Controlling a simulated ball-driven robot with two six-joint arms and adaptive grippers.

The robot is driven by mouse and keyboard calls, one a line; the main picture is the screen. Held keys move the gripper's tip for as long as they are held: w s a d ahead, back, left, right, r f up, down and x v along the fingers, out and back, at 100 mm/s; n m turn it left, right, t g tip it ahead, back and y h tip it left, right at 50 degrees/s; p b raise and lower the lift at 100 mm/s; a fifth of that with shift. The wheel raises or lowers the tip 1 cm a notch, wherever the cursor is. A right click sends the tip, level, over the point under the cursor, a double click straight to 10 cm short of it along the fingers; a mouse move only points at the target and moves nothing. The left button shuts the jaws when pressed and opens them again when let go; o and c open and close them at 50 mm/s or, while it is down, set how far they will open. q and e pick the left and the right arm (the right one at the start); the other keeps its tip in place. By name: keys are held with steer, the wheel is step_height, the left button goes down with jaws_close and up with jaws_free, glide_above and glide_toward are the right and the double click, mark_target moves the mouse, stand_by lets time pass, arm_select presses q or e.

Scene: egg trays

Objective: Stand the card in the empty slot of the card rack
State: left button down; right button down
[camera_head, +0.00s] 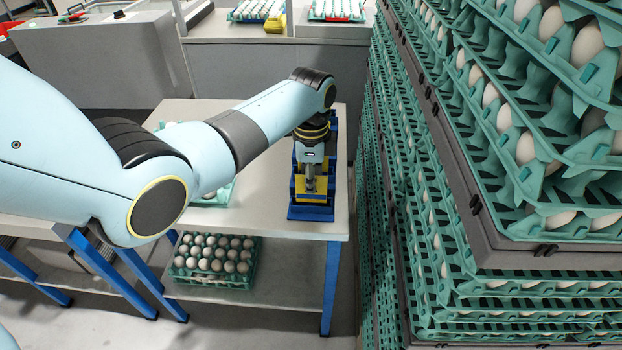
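The blue card rack (310,213) stands near the right end of the white table, with yellow cards (314,198) upright in it. My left gripper (311,186) points down over the rack, and its fingers look close together among the cards. Whether a card is between the fingers I cannot tell. The gripper and wrist hide much of the rack's middle and back, so the empty slot cannot be made out. My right gripper is not in view.
A tall stack of green egg trays (455,200) rises close to the table's right side. A tray of eggs (215,260) sits on the lower shelf. Another tray (218,196) lies on the table (265,222), partly behind my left arm. The table's front strip is clear.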

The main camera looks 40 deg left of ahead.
arm_select(q)
steer(key=shift+f+b, duration=0.75)
steer(key=shift+f, duration=0.5)
steer(key=c, duration=1.4)
jaws_free()
